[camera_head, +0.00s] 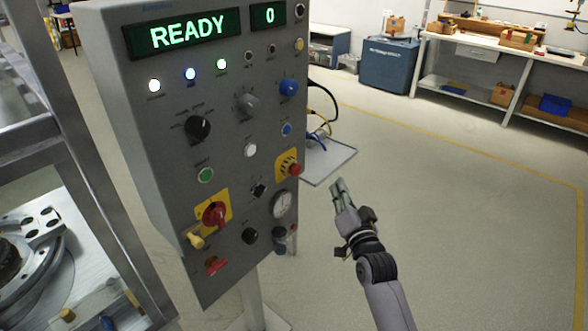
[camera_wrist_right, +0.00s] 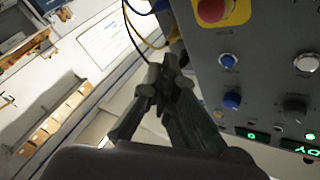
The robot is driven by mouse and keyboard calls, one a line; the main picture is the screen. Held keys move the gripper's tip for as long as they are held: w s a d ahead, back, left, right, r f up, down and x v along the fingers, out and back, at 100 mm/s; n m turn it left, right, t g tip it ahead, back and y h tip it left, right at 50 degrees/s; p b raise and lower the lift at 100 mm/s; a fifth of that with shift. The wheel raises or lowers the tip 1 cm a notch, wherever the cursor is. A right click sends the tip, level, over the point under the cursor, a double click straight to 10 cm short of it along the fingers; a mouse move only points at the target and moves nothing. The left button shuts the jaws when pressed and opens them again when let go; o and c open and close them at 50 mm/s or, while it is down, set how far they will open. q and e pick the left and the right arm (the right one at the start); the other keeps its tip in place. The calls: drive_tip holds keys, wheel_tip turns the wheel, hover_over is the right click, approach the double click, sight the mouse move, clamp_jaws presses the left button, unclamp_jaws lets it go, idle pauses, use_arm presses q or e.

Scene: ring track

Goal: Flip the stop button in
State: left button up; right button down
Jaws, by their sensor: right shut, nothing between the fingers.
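A grey control panel (camera_head: 150,120) stands upright with a green READY display. The red stop button (camera_head: 295,169) sits on a yellow plate near the panel's right edge; it also shows at the top of the right wrist view (camera_wrist_right: 212,9), partly cut off. My right gripper (camera_head: 337,186) is shut and empty, to the right of the panel and a little lower than the button, apart from it in the picture. Its closed fingers show in the right wrist view (camera_wrist_right: 165,78), left of the panel face. My left gripper is out of view.
A red rotary switch (camera_head: 214,214) on a yellow plate, a gauge (camera_head: 282,204) and several knobs and lamps crowd the panel. Cables (camera_head: 325,118) hang behind its right edge. A metal frame (camera_head: 75,150) stands at left. The floor at right is clear.

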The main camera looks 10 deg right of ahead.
sight(297, 170)
drive_tip(key=shift+s, duration=0.1)
drive_tip(key=w+a+b, duration=0.3)
drive_tip(key=w+a, duration=0.2)
drive_tip(key=w, duration=0.2)
drive_tip(key=shift+a, duration=0.15)
idle(0.5)
drive_tip(key=shift+w+a, duration=0.1)
drive_tip(key=shift+w, duration=0.05)
idle(1.1)
drive_tip(key=shift+w+a, duration=0.2)
